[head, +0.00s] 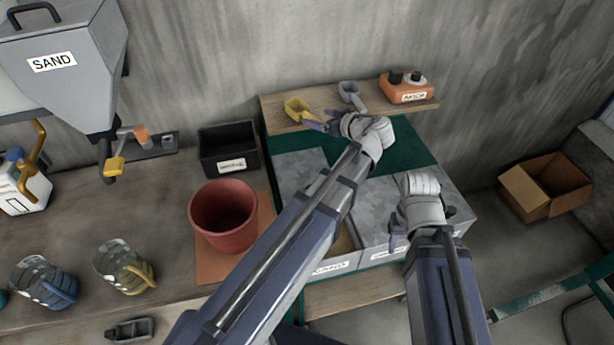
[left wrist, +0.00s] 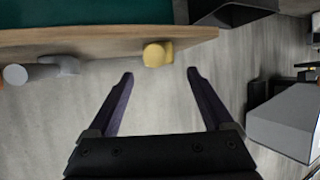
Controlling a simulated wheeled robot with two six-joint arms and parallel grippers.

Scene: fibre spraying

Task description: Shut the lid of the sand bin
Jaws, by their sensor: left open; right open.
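A grey hopper (head: 65,80) labelled SAND hangs at the upper left. Two grey-topped bins stand side by side in the centre, a left one (head: 297,172) and a right one (head: 385,225). My right gripper (head: 420,222) is open, over the right bin.
A wooden shelf (head: 275,115) behind the bins bears the yellow scoop, a grey scoop (head: 350,93) and an orange box (head: 408,92). A black box (head: 228,148) and red bucket (head: 222,215) stand left. Jugs (head: 122,268) are further left, a cardboard box (head: 545,187) right.

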